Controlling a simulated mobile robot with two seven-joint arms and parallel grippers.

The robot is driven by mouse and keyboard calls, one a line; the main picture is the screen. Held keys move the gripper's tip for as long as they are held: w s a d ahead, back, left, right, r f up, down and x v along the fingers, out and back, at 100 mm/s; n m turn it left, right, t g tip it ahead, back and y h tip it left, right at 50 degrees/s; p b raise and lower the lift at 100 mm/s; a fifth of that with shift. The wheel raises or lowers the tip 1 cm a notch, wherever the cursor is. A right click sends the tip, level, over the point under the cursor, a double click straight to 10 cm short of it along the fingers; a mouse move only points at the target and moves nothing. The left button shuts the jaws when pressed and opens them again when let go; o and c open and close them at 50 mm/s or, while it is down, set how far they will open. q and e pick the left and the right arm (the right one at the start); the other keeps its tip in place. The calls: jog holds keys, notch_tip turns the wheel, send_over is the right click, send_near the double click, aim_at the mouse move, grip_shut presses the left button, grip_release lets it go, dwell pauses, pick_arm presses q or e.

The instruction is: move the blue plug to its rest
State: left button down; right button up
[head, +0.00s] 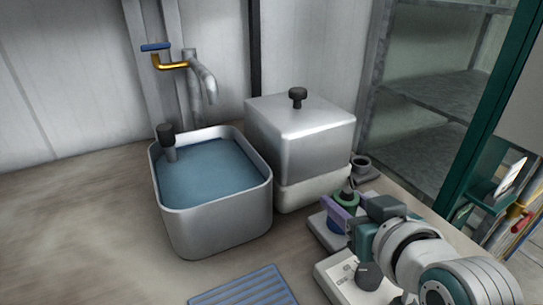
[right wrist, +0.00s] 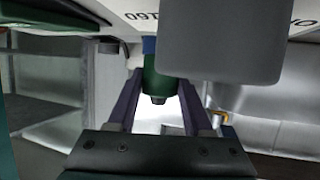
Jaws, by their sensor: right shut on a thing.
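The blue plug (head: 335,224) shows in the head view as a dark blue body with a green top, low over a white unit at the lower right. In the right wrist view it has a green body with a blue part (right wrist: 149,45) beyond it. My right gripper (head: 343,206) has its purple fingers shut on it from both sides. The gripper also shows in the right wrist view (right wrist: 160,82). The fingers partly hide the plug, and I cannot tell if it touches the unit. A small dark ring holder (head: 362,169) stands behind; I cannot tell which thing is the rest. My left gripper is not in view.
A metal basin (head: 215,218) of water stands left of centre under a tap (head: 205,80). A metal box (head: 318,150) with a black knob stands close behind my right gripper. A blue ribbed mat (head: 250,288) lies in front. The counter at left is clear.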

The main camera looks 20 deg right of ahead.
grip_shut()
